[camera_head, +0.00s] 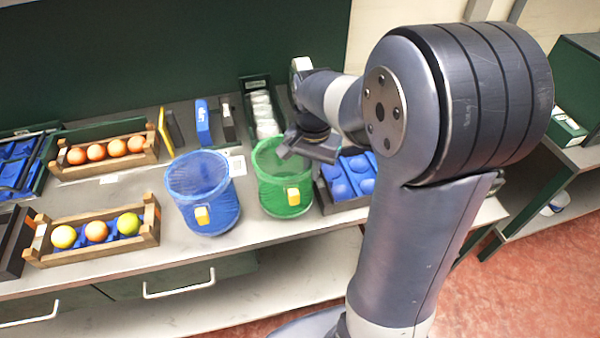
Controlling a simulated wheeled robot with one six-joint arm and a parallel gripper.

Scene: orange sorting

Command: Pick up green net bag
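My gripper (290,147) is over the right part of the bag's rim, reaching in from the right. Its fingers are small and dark here, and I cannot tell whether they are open or shut, or whether they touch the rim. The bag's right upper edge is partly hidden by the gripper.
A blue net bag (205,203) stands close to the left of the green one. A blue tray (348,180) is close on the right. Wooden crates of fruit stand at the left, one at the back (105,165) and one in front (95,250). The counter's front edge (270,243) is near.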

